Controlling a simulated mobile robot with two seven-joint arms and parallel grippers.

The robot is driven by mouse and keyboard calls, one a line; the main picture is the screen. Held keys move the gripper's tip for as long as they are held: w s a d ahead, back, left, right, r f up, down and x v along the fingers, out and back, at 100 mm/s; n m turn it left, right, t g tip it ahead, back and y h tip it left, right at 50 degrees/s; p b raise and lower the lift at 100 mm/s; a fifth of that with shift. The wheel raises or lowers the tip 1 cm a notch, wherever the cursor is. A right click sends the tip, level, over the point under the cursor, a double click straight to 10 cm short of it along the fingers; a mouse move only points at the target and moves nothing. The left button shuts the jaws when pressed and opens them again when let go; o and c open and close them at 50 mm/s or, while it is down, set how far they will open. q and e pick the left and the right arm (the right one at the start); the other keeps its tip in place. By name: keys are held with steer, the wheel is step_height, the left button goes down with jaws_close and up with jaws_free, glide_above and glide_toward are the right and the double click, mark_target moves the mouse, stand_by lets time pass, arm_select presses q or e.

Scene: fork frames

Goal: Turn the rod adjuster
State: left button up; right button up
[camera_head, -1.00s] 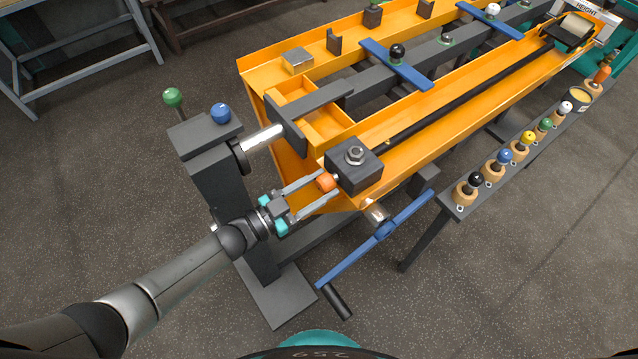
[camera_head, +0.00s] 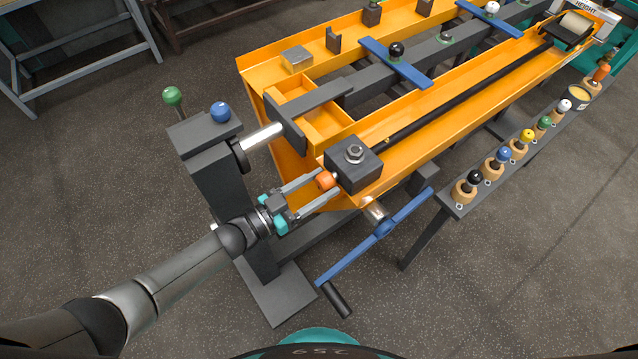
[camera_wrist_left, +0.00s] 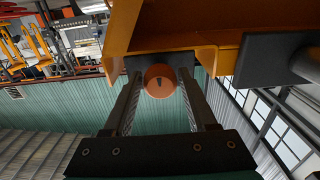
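The rod adjuster appears to be the small orange knob (camera_head: 326,180) on the near face of a dark block (camera_head: 354,165) at the end of the orange frame. In the left wrist view the round knob (camera_wrist_left: 159,81) shows end-on, with a dark mark at its centre. My left gripper (camera_head: 329,182) is open, its two fingers reaching along either side of the knob. In the left wrist view the left gripper (camera_wrist_left: 160,88) has the knob between its fingertips, with narrow gaps seeming to show on both sides. My right gripper is not in view.
A blue crank bar (camera_head: 385,229) with a dark handle is just right of and below the gripper. A dark post (camera_head: 222,185) with green and blue balls stands left. A rail (camera_head: 490,185) with several coloured knobs is at right. The floor in front is clear.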

arm_select(q)
steer(key=o, duration=0.3)
steer(key=v, duration=1.5)
steer(key=shift+s+a+p, duration=0.1)
steer(key=shift+a+p, duration=0.05)
steer(key=shift+p, duration=0.25)
steer(key=s+a+f+n+y, duration=0.1)
steer(key=a+f+n+y, duration=0.3)
steer(key=f, duration=0.5)
steer(key=s+a+f+n+y, duration=0.1)
steer(key=a+f+y, duration=0.2)
steer(key=f+y, duration=0.45)
steer(key=s+f+n+g+y, duration=0.1)
steer(key=s+f+g, duration=0.2)
steer(key=s+f, duration=0.2)
steer(key=s+f+n+g+y, duration=0.1)
steer(key=s+f+g, duration=0.2)
steer(key=s, duration=0.9)
steer(key=s+d+f+n+g+y, duration=0.1)
steer(key=s+f+g, duration=0.2)
steer(key=s+f, duration=0.3)
steer(key=shift+s+f+g, duration=0.15)
steer(key=shift+s+f, duration=0.05)
steer(key=shift+s, duration=0.5)
steer(key=shift+s+f+g, duration=0.15)
steer(key=shift+s, duration=0.55)
